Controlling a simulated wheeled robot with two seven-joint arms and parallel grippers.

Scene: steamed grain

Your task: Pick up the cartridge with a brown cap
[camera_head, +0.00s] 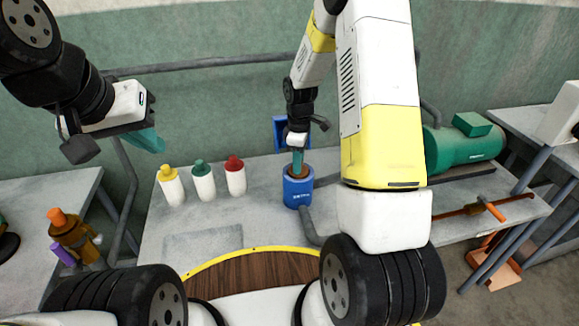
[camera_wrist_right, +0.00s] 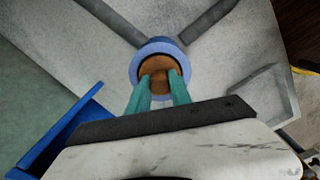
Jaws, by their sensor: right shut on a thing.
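The brown cap (camera_wrist_right: 157,82) shows inside the round opening of a blue cylindrical holder (camera_head: 298,192) on the grey table. Its top also shows in the head view (camera_head: 298,172). The cartridge body below the cap is hidden in the holder. My right gripper (camera_wrist_right: 160,82) points down into the holder's opening, and its two green fingers are shut on the brown cap from both sides. My left gripper (camera_head: 150,142) hangs in the air at the upper left, well away from the table; its finger gap does not show clearly.
Three white bottles with yellow (camera_head: 170,186), green (camera_head: 203,181) and red (camera_head: 235,175) caps stand left of the holder. A blue panel (camera_head: 280,132) stands behind it. A green motor (camera_head: 465,145) sits at the right.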

